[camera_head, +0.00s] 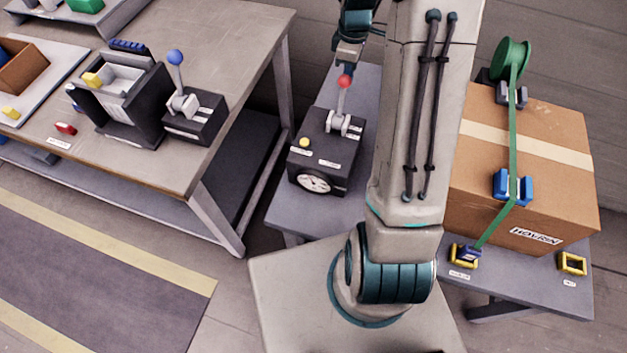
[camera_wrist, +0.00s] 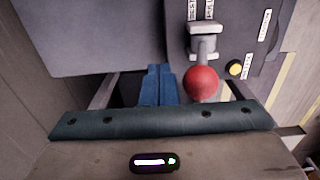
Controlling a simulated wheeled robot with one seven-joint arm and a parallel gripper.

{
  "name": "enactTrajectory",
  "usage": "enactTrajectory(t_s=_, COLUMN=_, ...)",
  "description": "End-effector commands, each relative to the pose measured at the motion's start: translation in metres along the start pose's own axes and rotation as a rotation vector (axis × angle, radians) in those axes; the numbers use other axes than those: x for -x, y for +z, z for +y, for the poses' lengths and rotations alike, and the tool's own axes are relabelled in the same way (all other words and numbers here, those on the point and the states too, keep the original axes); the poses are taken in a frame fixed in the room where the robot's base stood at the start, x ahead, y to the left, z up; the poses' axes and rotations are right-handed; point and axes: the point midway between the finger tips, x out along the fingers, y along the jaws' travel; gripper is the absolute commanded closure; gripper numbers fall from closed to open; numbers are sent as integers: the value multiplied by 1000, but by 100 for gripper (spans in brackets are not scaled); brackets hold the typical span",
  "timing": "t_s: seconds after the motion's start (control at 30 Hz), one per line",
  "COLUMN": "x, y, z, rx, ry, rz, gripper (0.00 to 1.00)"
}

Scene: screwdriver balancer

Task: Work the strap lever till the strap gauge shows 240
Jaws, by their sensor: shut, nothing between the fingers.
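A lever with a red ball knob (camera_head: 345,81) stands on a dark box (camera_head: 325,155) on the low grey table. A round gauge (camera_head: 313,183) is on the box's front; its reading is too small to make out. A yellow button (camera_head: 304,142) is on top. My gripper (camera_head: 348,52) is just beyond the knob in the head view. In the wrist view its blue fingers (camera_wrist: 161,76) are shut and empty, to the left of the red knob (camera_wrist: 201,83). I cannot tell whether they touch it. The gauge is not visible in the wrist view.
A carton (camera_head: 555,130) with a green strap (camera_head: 513,150) stands to the right, beyond my arm. The workbench (camera_head: 225,45) at left holds a blue-knobbed lever (camera_head: 176,58) and a dark machine (camera_head: 125,100). The low table (camera_head: 285,210) is bare around the lever box.

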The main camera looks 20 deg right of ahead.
Motion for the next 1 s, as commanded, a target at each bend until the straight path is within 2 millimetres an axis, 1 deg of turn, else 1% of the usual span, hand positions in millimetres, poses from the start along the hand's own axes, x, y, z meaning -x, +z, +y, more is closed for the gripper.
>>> enactTrajectory(t_s=0.03, x=8, y=0, z=0, rx=0, ry=1, rz=0, gripper=100)
enactTrajectory(t_s=0.5, x=64, y=0, z=0, rx=0, ry=1, rz=1, gripper=100)
enactTrajectory(t_s=0.6, x=68, y=0, z=0, rx=0, ry=0, rz=0, gripper=100)
enactTrajectory(t_s=1.0, x=66, y=0, z=0, rx=0, ry=0, rz=0, gripper=100)
